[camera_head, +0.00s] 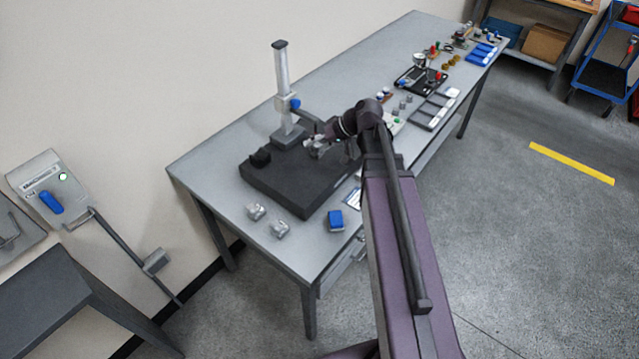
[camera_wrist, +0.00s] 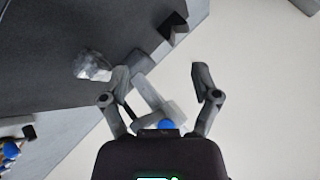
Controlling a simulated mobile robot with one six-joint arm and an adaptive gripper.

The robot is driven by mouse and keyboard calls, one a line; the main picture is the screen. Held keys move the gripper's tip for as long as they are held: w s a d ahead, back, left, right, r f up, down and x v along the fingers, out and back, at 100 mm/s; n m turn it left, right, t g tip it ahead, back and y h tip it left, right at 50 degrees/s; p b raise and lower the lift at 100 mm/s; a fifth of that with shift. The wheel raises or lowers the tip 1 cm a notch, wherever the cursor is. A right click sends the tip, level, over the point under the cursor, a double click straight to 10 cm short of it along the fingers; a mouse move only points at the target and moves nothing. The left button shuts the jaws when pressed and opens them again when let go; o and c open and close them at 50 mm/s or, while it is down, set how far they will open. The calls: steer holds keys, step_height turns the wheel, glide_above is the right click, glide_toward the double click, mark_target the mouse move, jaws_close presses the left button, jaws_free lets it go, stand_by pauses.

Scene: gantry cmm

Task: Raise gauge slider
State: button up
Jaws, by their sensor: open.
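The gauge stand has a pale upright column (camera_head: 282,75) rising from a dark plate (camera_head: 280,190). The gauge slider (camera_head: 288,104), with a blue knob (camera_head: 296,104), sits partway up the column, and a dark arm reaches from it toward the right. My gripper (camera_head: 318,148) is just right of the column, lower than the slider in the picture. In the wrist view my gripper (camera_wrist: 161,75) is open, its fingers apart. The pale column (camera_wrist: 150,92) shows between the fingers, and the blue knob (camera_wrist: 167,125) is close to the palm. I cannot tell whether anything touches.
A small black block (camera_head: 260,158) stands on the plate's left corner. Two grey metal parts (camera_head: 256,211) and a blue block (camera_head: 335,221) lie on the table (camera_head: 225,165) in front. Trays and small parts fill the table's far end. A wall runs behind the table.

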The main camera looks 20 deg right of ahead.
steer(key=s+a+f+m+g+h+p, duration=0.1)
steer(key=s+a+f+g+h, duration=0.1)
steer(key=s+h, duration=0.4)
steer(key=shift+s+a+f+g+h+p, duration=0.15)
steer(key=shift+s+f+g+h+p, duration=0.5)
steer(key=shift+s, duration=2.15)
steer(key=shift+f+g+y, duration=0.1)
steer(key=shift+g+y, duration=0.15)
steer(key=shift+w+b, duration=0.1)
steer(key=shift+b, duration=0.2)
steer(key=w+d+r+n+t+y+b, duration=0.1)
steer(key=w+d+r+t+y+b, duration=0.15)
steer(key=w+y, duration=0.6)
steer(key=w+d+r+t+y, duration=0.2)
steer(key=w+d+r+t, duration=0.4)
steer(key=w, duration=0.5)
step_height(320, 180, up, 2)
steer(key=shift+d+r, duration=0.15)
steer(key=shift+d, duration=0.95)
steer(key=shift+w+a+t, duration=0.1)
steer(key=shift+t, duration=0.15)
